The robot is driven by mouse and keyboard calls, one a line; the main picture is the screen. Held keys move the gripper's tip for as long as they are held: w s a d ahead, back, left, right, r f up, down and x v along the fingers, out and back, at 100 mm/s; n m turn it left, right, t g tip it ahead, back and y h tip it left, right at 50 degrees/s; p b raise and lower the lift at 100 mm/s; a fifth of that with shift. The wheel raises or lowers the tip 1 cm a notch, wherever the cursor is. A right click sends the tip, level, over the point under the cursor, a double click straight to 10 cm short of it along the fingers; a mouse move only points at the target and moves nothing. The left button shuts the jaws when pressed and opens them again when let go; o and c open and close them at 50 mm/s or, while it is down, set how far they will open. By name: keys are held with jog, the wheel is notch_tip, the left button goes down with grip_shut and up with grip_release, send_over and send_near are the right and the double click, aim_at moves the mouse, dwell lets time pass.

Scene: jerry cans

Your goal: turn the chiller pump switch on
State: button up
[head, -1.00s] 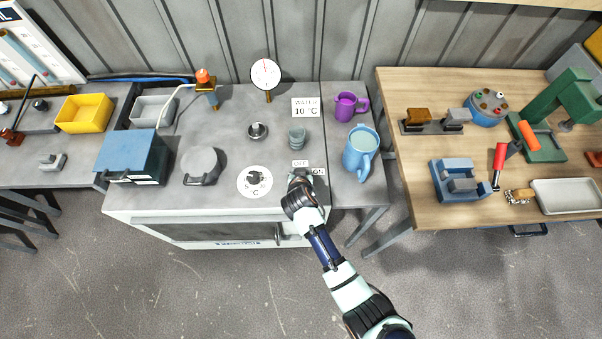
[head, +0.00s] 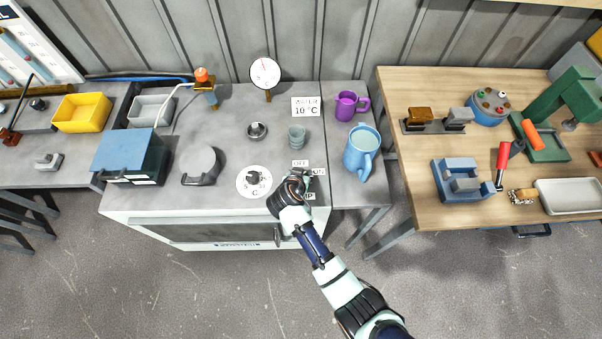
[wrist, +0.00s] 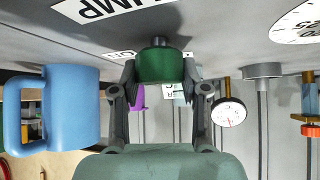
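The pump switch (wrist: 160,64) is a green knob with a dark stub, between my gripper's fingers in the wrist view. Both fingers of my gripper (wrist: 160,76) appear to press on its sides. In the head view my gripper (head: 303,177) is at the chiller's front right corner and mostly hides the switch. The OFF label (head: 299,163) is behind it and the ON label (head: 319,172) to its right. The PUMP label (head: 309,196) is partly covered in front; it also shows in the wrist view (wrist: 105,10). The switch's pointing direction cannot be made out.
A temperature dial (head: 254,181) lies left of my gripper.

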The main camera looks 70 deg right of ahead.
jog(key=o, duration=0.4)
jog(key=shift+c, duration=0.2)
jog(key=v, duration=1.2)
jog(key=w+a+r+n+t+y, duration=0.3)
jog(key=w+a+r+n+t, duration=0.5)
jog(key=a, duration=0.5)
jog(key=w+a+r+n+t+y, duration=0.1)
jog(key=a+r+n+t+y, duration=0.2)
jog(key=a+r, duration=0.5)
jog(key=w+a+r+n+t+y, duration=0.1)
jog(key=a+r+n+y, duration=0.3)
jog(key=a, duration=0.7)
notch_tip(320, 180, up, 28)
jog(key=n+h+p, duration=0.1)
jog(key=p, duration=2.6)
jog(key=shift+s+d+n, duration=0.2)
jog(key=shift+d+n, duration=0.05)
jog(key=shift+n, duration=0.05)
jog(key=shift+r, duration=0.1)
